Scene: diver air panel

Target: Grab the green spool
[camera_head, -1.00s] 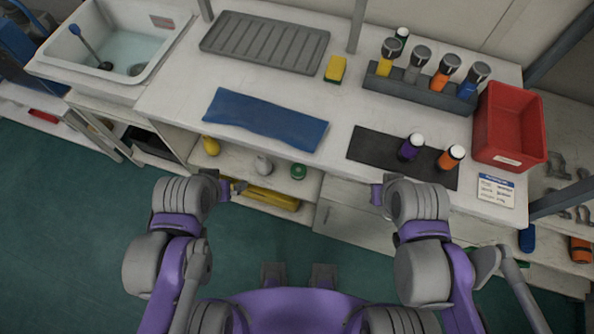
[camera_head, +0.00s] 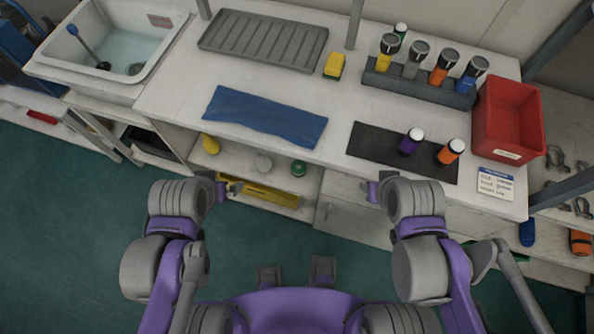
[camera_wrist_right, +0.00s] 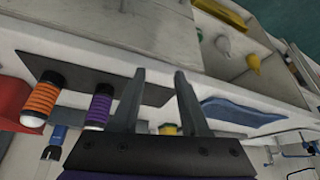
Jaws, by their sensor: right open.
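A green, white-capped spool-like item (camera_head: 400,31) stands at the back of the white bench in the head view, partly hidden behind the rack. Another small green round thing (camera_head: 298,169) sits on the shelf under the bench; I cannot tell whether it is a spool. My right gripper (camera_wrist_right: 160,82) is open and empty in the right wrist view, pointing toward the bench, with no green spool visible there. My left gripper (camera_head: 236,188) is in front of the bench, apart from everything on it; its jaw opening is unclear.
A dark mat (camera_head: 375,150) carries a purple spool (camera_head: 410,142) and an orange spool (camera_head: 451,152). A red bin (camera_head: 508,125) stands at right. A blue cloth (camera_head: 265,118) and yellow sponge (camera_head: 334,66) lie on the bench.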

